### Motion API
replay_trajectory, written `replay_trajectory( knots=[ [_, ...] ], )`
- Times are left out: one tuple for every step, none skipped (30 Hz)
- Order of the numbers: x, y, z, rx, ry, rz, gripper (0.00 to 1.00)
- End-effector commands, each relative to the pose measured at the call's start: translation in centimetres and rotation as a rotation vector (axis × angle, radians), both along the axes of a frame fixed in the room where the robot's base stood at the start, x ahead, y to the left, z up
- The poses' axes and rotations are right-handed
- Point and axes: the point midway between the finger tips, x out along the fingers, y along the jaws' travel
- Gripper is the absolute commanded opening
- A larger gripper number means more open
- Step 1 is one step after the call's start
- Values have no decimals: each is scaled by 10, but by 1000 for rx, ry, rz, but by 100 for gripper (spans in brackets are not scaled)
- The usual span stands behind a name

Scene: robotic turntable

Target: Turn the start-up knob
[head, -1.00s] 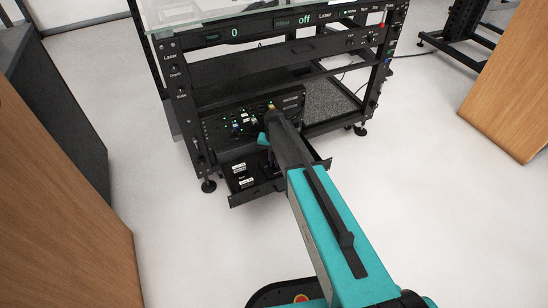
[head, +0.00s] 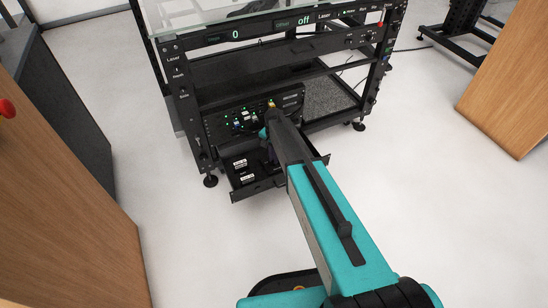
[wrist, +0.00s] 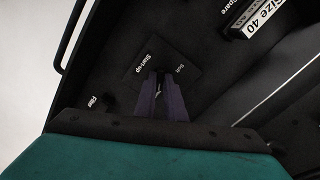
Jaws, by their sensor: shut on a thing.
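In the wrist view, the dark panel plate (wrist: 178,62) carries a label reading Start-up (wrist: 145,62). The two dark fingers of my gripper (wrist: 161,77) reach onto this plate just right of the label. They are close together and shut on the start-up knob, which they almost wholly hide. In the head view, the drawer (head: 247,187) at the bottom of the black rack stands pulled out. My arm's end is over it and covers the gripper's fingertips and the knob.
The wrist view shows a Size 40 label (wrist: 263,17) to the upper right and a Filter label (wrist: 97,105) to the lower left. In the head view, a control panel with lights (head: 240,120) is close behind my gripper.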

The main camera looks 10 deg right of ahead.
Motion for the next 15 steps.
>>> replay_trajectory(
  knots=[
    [0,-2,0,-2,-1,-3,0],
    [0,-2,0,-2,-1,-3,0],
    [0,-2,0,-2,-1,-3,0],
    [0,-2,0,-2,-1,-3,0],
    [0,-2,0,-2,-1,-3,0],
    [0,-2,0,-2,-1,-3,16],
    [0,-2,0,-2,-1,-2,21],
    [0,-1,0,-2,-1,-2,26],
    [0,-1,0,-2,-1,-2,28],
    [0,-1,0,-1,0,-1,28],
    [0,-1,0,-1,0,-1,28],
    [0,-1,0,-1,0,-1,28],
    [0,-1,0,-1,0,-1,28],
    [0,-1,0,-1,-1,-1,28],
    [0,-1,0,-1,-1,-1,28]
  ],
)
